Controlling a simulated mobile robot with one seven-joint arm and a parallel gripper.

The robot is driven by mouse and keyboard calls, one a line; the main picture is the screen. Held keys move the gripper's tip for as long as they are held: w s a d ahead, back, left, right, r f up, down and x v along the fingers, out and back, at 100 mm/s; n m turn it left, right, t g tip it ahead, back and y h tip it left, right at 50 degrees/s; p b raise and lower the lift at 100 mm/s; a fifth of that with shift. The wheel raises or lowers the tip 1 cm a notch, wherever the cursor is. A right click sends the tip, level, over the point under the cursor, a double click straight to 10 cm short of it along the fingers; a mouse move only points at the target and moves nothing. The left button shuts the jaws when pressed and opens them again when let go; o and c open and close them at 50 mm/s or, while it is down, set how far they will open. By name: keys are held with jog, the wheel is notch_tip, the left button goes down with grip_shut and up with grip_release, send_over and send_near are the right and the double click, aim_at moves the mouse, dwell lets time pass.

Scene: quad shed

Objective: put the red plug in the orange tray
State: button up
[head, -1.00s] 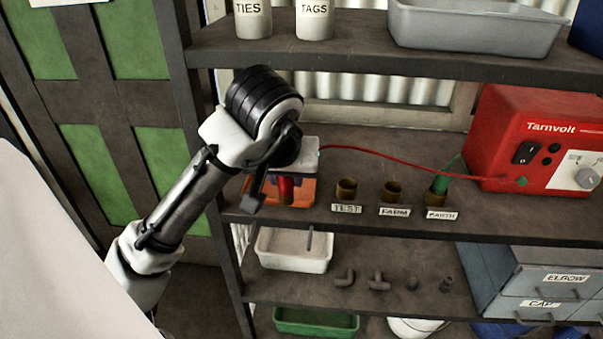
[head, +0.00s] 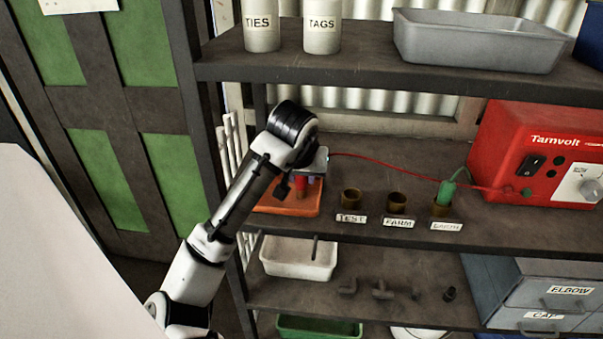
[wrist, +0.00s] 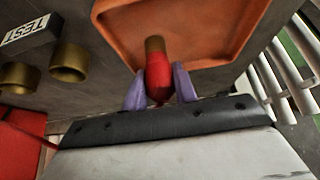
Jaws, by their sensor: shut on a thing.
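The red plug (wrist: 157,78) with a brass tip is between the purple fingers of my gripper (wrist: 160,88) in the wrist view, and the gripper is shut on it. The plug's tip overlaps the orange tray (wrist: 112,22) in that view; I cannot tell whether it touches the tray. In the head view the orange tray (head: 290,208) sits at the left end of the middle shelf. The gripper (head: 301,182) is over the tray there, with the red plug (head: 302,188) hanging below it. A red lead (head: 400,165) runs from the gripper to the red Tarnvolt box (head: 540,150).
Brass sockets stand right of the tray, labelled TEST (head: 351,198), FARM (head: 397,201) and EARTH (head: 441,208); a green plug (head: 446,190) is in the EARTH one. The upper shelf (head: 350,67) is above the arm. A white tray (head: 298,268) is below.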

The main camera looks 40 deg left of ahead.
jog(key=shift+f, duration=0.1)
jog(key=o, duration=1)
jog(key=shift+r, duration=0.2)
jog(key=shift+s+d+r, duration=0.1)
jog(key=shift+s+r, duration=0.05)
jog(key=b+v, duration=0.1)
jog(key=v, duration=0.1)
jog(key=shift+s+d+r, duration=0.15)
jog(key=shift+s+d, duration=0.05)
jog(key=shift+s, duration=0.1)
jog(key=s+d, duration=0.2)
jog(key=s, duration=0.1)
jog(key=s+d+b, duration=0.1)
jog(key=s+d, duration=0.1)
jog(key=s, duration=0.1)
jog(key=s+d, duration=0.2)
jog(key=s, duration=0.1)
jog(key=shift+s, duration=0.4)
